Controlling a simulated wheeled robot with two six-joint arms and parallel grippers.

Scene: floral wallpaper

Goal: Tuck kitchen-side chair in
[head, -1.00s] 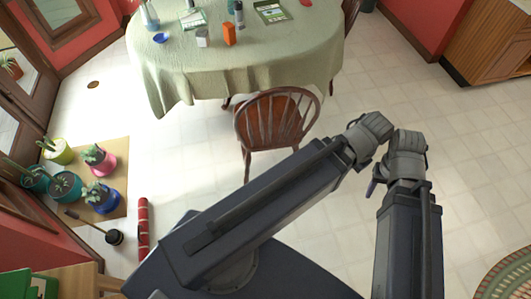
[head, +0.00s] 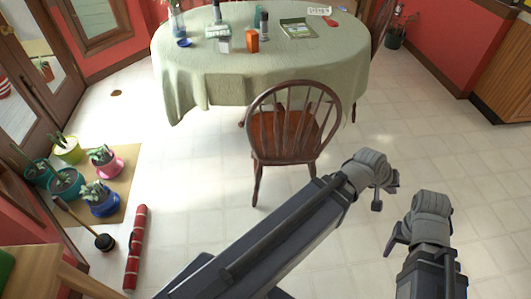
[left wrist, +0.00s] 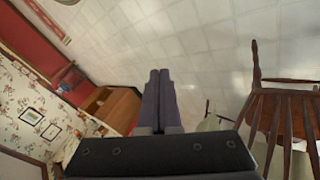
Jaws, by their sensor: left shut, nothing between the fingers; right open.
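A brown wooden chair with a curved spindle back (head: 285,140) stands upright on the floor at the near side of the table (head: 215,85), its back towards me. Its far edge overlaps the hanging cloth in the head view. In the left wrist view the chair's spindles (left wrist: 290,112) show at the right, beside the fingers. My left gripper (head: 378,203) is to the right of the chair, apart from it; its shut, empty fingers (left wrist: 160,74) show in the left wrist view. My right gripper (head: 391,243) is lower and farther right, away from the chair, with its jaws partly hidden.
The table has a pale green cloth and carries bottles, boxes and a blue bowl (head: 184,43). Another chair (head: 380,25) stands at its right. Potted plants on a mat (head: 128,160) and a red roll (head: 136,245) lie at the left. The tiled floor at right is clear.

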